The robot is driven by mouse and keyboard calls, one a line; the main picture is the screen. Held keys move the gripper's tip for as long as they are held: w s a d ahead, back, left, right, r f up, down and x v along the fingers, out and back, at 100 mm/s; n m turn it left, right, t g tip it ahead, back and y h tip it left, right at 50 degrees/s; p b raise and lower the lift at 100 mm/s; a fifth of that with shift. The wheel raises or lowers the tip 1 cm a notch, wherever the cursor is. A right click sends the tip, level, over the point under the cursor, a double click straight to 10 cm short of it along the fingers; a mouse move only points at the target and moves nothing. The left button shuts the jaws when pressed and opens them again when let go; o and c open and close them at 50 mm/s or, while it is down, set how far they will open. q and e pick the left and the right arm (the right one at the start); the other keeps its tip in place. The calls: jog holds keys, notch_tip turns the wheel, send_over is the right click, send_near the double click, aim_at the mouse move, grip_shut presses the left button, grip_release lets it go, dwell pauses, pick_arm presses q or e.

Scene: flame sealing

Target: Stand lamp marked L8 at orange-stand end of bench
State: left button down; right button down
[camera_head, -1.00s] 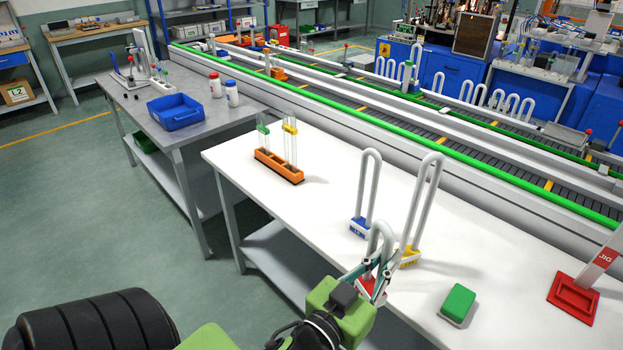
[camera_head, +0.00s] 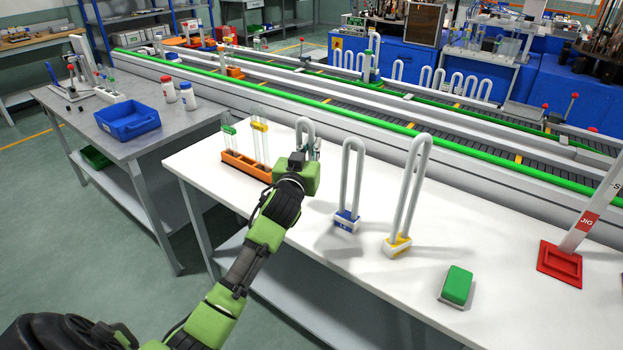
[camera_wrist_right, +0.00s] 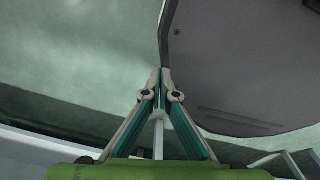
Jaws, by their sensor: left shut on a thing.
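My left gripper (camera_head: 305,158) is shut on a short white U-shaped lamp (camera_head: 304,126), whose arch rises behind the gripper. The gripper hides its base, so I cannot tell whether it touches the bench. The lamp is just right of the orange stand (camera_head: 246,166), which holds glass tubes with green and yellow clips. A blue-based lamp (camera_head: 345,218) and a taller yellow-based lamp (camera_head: 398,243) stand upright further right on the white bench (camera_head: 345,285). No L8 mark is readable. In the right wrist view my right gripper (camera_wrist_right: 160,75) has its fingertips together, with nothing between them.
A green-topped block (camera_head: 457,285) and a red jig stand (camera_head: 560,263) are at the bench's right. The green-railed conveyor (camera_head: 345,112) runs behind. A grey table (camera_head: 75,105) with a blue bin (camera_head: 127,121) adjoins on the left.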

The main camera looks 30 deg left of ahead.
pick_arm(q)
jog(key=shift+d+f, duration=0.1)
jog(key=shift+f, duration=3.4)
jog(key=c, duration=2.1)
grip_release()
jog(key=shift+f+b, duration=0.1)
jog(key=shift+b, duration=0.2)
jog(key=v, duration=1.2)
jog(key=shift+b, duration=0.35)
jog(key=shift+s, duration=0.1)
